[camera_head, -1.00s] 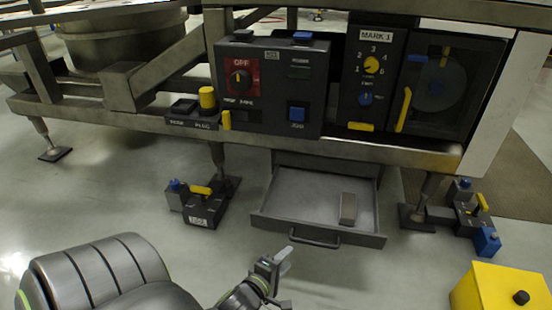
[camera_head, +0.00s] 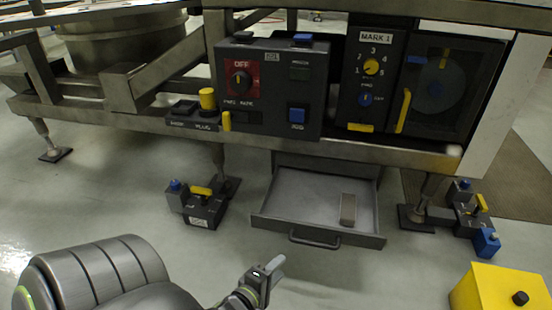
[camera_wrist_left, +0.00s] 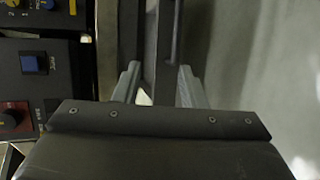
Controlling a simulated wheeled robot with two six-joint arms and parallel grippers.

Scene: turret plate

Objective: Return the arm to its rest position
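My left arm (camera_head: 100,280) comes in at the bottom left of the head view. My left gripper (camera_head: 279,262) is in front of the open drawer, on the near side of its handle and apart from it. In the left wrist view, the two fingers of the left gripper (camera_wrist_left: 160,80) stand apart with nothing held between them. My right gripper is not in view.
A control panel (camera_head: 270,110) with knobs and blue buttons is fixed to the metal frame. Dark foot units (camera_head: 203,209) with yellow and blue parts stand beside the drawer. A yellow box (camera_head: 490,290) stands at the bottom right. The floor around my gripper is clear.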

